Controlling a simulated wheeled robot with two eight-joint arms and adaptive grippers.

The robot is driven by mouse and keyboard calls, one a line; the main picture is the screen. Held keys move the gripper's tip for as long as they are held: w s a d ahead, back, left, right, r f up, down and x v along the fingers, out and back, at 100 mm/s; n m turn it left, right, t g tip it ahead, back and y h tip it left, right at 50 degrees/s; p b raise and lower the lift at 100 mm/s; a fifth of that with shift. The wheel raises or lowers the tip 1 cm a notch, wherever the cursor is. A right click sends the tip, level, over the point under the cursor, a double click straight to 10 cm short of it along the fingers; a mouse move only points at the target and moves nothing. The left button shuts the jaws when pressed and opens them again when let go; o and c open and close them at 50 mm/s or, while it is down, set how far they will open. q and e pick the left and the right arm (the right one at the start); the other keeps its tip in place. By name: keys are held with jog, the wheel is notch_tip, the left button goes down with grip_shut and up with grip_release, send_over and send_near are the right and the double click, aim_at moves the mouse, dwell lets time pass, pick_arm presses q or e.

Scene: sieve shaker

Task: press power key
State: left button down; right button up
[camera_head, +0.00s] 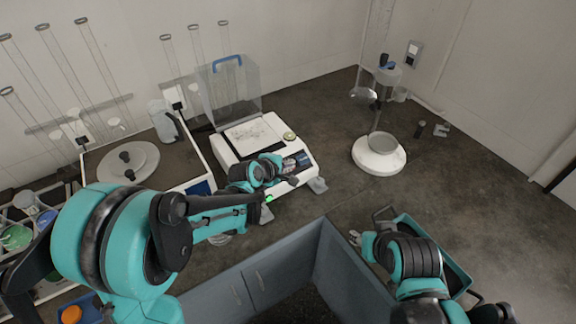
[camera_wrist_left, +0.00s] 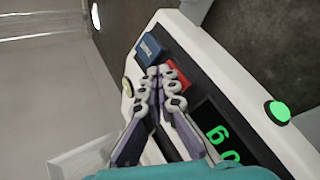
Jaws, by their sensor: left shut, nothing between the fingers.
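A white device (camera_head: 232,152) stands on the counter. In the left wrist view its dark panel holds a blue key (camera_wrist_left: 148,48), a red key (camera_wrist_left: 181,73) and a display (camera_wrist_left: 222,140) with green digits. A round green button (camera_wrist_left: 278,112) is on its white rim. I cannot tell which one is the power key. My left gripper (camera_head: 296,163) is shut and empty over the panel. Its fingertips (camera_wrist_left: 160,71) appear beside the blue and red keys; contact is unclear. My right gripper (camera_head: 355,238) is low at the counter's front; its finger opening is unclear.
A clear box with a blue handle (camera_head: 227,63) stands behind the device. A white-based stand (camera_head: 379,156) is to the right. A teal tray (camera_head: 456,262) lies beside my right arm. A board with a white plate (camera_head: 122,163) is left. The counter's right side is mostly clear.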

pick_arm(q)
jog(key=shift+s+d+r, duration=0.15)
jog(key=shift+s+r, duration=0.1)
jog(key=shift+r, duration=0.3)
jog(key=shift+p, duration=0.3)
jog(key=r+p, duration=0.1)
jog(key=s+d+r+p, duration=0.1)
jog(key=r+p, duration=0.1)
jog(key=s+r+p, duration=0.1)
jog(key=r, duration=0.1)
jog(key=shift+d+r, duration=0.2)
jog(key=s+a+r+m+g+y, duration=0.1)
jog(key=s+a+r+m+y, duration=0.1)
jog(key=s+a+m, duration=0.5)
jog(key=s+a+r+m+g+y, duration=0.1)
jog(key=s+a+m, duration=0.6)
jog(key=s, duration=1.1)
jog(key=a+r+y, duration=0.1)
jog(key=a+y, duration=0.1)
jog(key=a, duration=0.2)
jog(key=shift+m, duration=0.3)
